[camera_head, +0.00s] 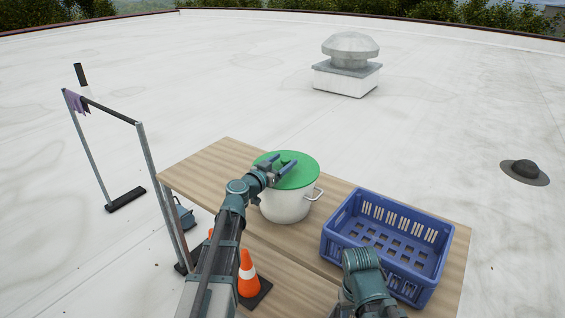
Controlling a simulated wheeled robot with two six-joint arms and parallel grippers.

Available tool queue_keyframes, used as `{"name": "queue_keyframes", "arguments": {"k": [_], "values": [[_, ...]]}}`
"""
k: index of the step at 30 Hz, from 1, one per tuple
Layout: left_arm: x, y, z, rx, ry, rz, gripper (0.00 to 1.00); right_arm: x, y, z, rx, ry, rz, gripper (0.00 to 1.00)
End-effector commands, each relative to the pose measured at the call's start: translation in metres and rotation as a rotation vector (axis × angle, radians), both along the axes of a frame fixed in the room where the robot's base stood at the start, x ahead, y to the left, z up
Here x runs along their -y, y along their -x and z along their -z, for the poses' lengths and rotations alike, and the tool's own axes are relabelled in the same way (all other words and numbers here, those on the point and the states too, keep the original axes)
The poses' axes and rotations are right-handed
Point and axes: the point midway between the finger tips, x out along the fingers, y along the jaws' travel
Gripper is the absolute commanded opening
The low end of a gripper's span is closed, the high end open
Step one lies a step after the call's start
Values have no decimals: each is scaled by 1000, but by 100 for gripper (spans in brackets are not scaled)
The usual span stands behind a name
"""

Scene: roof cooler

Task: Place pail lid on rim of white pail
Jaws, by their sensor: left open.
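The white pail (286,208) stands upright on the wooden table, with a metal handle showing on its right side. The green pail lid (302,175) lies over the pail's top and appears to rest on the rim, though my left gripper hides its front left edge. My left gripper (281,166) is open at the lid, its fingers around or just above the knob in the middle. I cannot tell if they touch it. My right arm shows at the bottom right, in front of the blue crate, and its gripper is not clearly visible.
An empty blue crate (343,240) stands on the wooden table (215,165), right of the pail. An orange cone (248,275) is by the table's front left. A metal frame (155,185) with a purple cloth stands left. A roof vent (348,65) is far behind.

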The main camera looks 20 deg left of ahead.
Motion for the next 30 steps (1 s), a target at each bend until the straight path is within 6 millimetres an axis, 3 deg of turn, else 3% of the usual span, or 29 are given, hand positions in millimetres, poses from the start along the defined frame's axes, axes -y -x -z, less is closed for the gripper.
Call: {"name": "queue_keyframes", "arguments": {"k": [5, 18, 24, 30], "values": [[-4, 18, -3, 0, 0, -1, 71, 0, 0, -3, 0, 0, 0, 50], [-30, 97, -7, 0, 0, -1, 71, 0, 0, -7, 0, 0, 0, 50], [-36, 112, -8, 0, 0, 0, 71, 0, 0, -8, 0, 0, 0, 50], [-37, 114, -8, 0, 0, 0, 71, 0, 0, -8, 0, 0, 0, 50]]}}
